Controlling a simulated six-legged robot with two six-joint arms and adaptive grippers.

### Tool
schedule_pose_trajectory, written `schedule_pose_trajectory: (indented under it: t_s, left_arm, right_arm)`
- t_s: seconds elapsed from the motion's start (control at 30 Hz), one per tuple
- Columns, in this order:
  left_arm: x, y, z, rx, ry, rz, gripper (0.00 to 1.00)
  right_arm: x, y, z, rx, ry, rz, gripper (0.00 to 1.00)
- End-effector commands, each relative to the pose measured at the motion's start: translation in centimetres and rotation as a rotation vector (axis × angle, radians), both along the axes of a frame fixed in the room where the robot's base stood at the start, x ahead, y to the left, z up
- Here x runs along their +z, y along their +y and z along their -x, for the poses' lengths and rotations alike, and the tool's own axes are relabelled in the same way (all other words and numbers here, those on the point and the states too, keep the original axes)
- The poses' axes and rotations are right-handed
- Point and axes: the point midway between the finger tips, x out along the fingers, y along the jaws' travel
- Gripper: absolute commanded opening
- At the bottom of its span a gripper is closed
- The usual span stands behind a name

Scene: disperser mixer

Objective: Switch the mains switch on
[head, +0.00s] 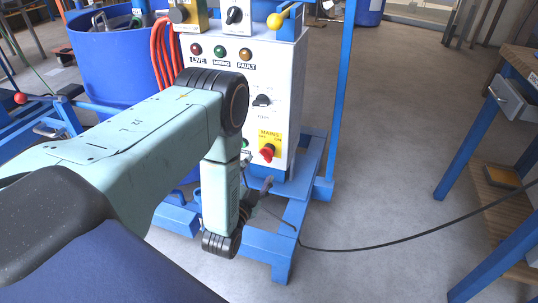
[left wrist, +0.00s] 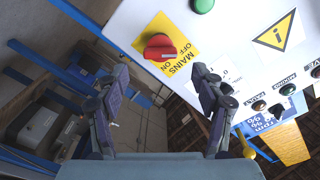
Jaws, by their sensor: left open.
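The mains switch is a red rotary knob (head: 267,151) on a yellow plate, low on the front of a white control box (head: 284,84). In the left wrist view the red knob (left wrist: 160,47) shows at the top, beside the words MAINS, OFF and ON. I cannot tell surely which mark it points to. My left gripper (head: 258,187) is below the knob in the head view, partly hidden by my arm. In the left wrist view its open, empty fingers (left wrist: 160,80) stand apart, and the knob lies beyond them, not touched. My right gripper is not in view.
LIVE, MIXING and FAULT lamps (head: 221,51) and a black selector (head: 262,100) sit above the switch. A blue frame (head: 343,90) stands around the box. A blue drum (head: 110,65) is at the left. A black cable (head: 400,238) crosses the floor; a workbench (head: 480,120) is at the right.

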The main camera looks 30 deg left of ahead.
Motion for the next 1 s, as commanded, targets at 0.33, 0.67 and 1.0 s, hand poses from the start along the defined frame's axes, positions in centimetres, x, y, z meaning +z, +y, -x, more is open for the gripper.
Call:
schedule_pose_trajectory:
  t_s: [0.33, 0.67, 1.0]
  left_arm:
    - [-0.1, 1.4, -4.7, 0.001, -0.003, -0.002, 0.68]
    - [-0.1, 1.8, -7.5, 0.001, 0.001, -0.001, 0.68]
    - [0.0, 1.7, -7.7, 0.001, 0.002, 0.000, 0.59]
  right_arm:
    - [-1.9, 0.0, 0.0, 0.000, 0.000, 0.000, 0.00]
    - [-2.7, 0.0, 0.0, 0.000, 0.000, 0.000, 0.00]
    - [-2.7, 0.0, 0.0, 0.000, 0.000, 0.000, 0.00]
